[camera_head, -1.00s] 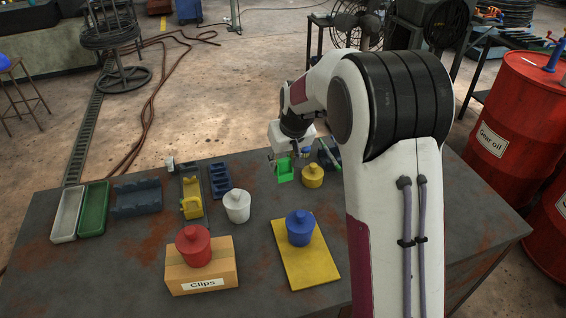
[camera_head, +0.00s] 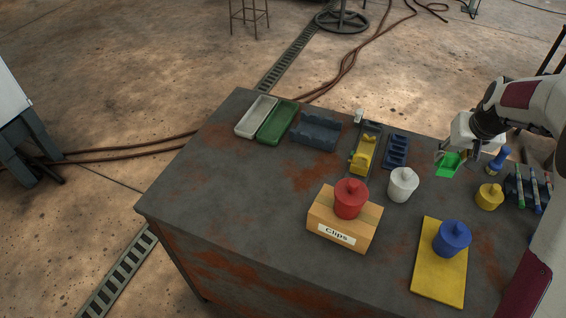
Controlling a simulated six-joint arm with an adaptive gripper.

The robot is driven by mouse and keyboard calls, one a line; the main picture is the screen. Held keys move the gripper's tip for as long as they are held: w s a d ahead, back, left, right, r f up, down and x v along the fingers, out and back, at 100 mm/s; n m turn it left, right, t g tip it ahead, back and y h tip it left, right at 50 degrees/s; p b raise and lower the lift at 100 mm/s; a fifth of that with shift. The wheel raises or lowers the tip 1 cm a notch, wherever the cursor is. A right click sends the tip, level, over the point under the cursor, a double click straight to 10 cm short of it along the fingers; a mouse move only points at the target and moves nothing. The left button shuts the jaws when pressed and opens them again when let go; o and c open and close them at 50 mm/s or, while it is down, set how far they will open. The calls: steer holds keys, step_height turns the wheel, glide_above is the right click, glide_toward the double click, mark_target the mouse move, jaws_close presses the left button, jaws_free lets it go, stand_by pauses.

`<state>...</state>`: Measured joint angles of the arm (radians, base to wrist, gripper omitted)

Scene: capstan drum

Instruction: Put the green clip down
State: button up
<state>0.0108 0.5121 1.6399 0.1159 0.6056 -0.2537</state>
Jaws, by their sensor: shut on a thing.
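The bright green clip (camera_head: 449,165) is at my gripper, over the back right of the table. My gripper (camera_head: 452,153) is shut on it, with its fingers on the clip's upper part. I cannot tell whether the clip touches the table top (camera_head: 240,190).
A cardboard box labelled Clips (camera_head: 325,235) carries a red lidded pot (camera_head: 351,198). A white pot (camera_head: 403,184), a yellow pot (camera_head: 489,196) and a blue pot (camera_head: 452,238) on a yellow board (camera_head: 437,285) stand nearby. Grey (camera_head: 256,117) and green (camera_head: 277,122) trays lie back left.

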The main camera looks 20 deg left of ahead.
steer(key=a+n+y, duration=0.2)
steer(key=a+n, duration=0.4)
steer(key=a, duration=2.7)
steer(key=s+a+n+g, duration=0.1)
steer(key=s+a+n, duration=0.1)
steer(key=s+a, duration=0.4)
steer(key=s+a+f+n+y, duration=0.1)
steer(key=s+a, duration=0.5)
steer(key=a, duration=0.8)
steer(key=s+a+n+g, duration=0.1)
steer(key=s+a+n, duration=0.1)
steer(key=s+a, duration=0.4)
steer(key=a, duration=0.4)
steer(key=shift+f+n+g+y, duration=0.3)
steer(key=shift+f+n, duration=0.1)
steer(key=shift+f, duration=2)
steer(key=shift+f, duration=0.1)
steer(key=shift+f, duration=1.9)
